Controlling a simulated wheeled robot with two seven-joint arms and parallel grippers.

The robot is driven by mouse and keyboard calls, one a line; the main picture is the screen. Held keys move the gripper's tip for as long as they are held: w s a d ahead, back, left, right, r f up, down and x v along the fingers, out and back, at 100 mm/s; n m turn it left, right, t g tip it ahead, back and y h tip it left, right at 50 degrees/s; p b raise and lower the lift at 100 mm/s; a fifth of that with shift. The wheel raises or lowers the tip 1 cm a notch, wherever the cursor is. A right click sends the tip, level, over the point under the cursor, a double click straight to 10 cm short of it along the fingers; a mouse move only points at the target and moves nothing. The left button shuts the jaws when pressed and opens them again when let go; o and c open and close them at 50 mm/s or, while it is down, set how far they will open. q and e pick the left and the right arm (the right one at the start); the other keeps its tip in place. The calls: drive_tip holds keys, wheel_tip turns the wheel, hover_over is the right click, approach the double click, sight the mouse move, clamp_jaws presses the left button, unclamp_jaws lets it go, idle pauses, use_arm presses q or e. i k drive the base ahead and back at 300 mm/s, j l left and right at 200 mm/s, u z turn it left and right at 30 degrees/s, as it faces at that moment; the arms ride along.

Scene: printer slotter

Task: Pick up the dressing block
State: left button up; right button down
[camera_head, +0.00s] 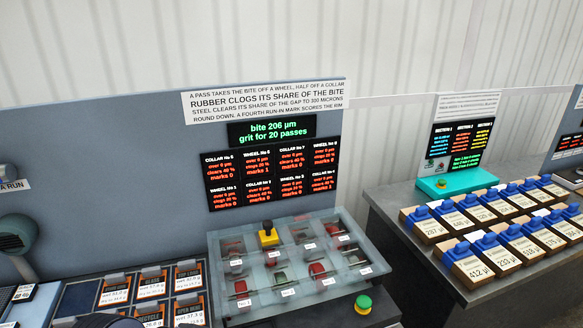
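No object in the head view is legibly labelled as the dressing block, so I cannot tell which one it is. A small dark block (24,292) with a pale label lies at the lower left, beside the rack of orange-and-black packets. A yellow piece with a dark top (268,236) sits at the back edge of a clear-lidded case (355,284). Neither of my grippers can be made out. A dark rounded shape (105,321) cut off by the bottom edge is too little shown to identify.
The case holds several red and grey wheels in labelled places. Orange-and-black packets (150,283) stand left of it; a green button (363,302) is at its front right. The right bench (395,216) carries rows of blue-topped wooden blocks (470,262). A display panel (272,170) stands behind.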

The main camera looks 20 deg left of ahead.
sight(268, 238)
drive_tip(key=j+u, duration=0.15)
drive_tip(key=u, duration=0.25)
drive_tip(key=i+j+u, duration=0.1)
drive_tip(key=u, duration=0.75)
drive_tip(key=i+j+u, duration=0.1)
drive_tip(key=u, duration=0.3)
drive_tip(key=i, duration=0.05)
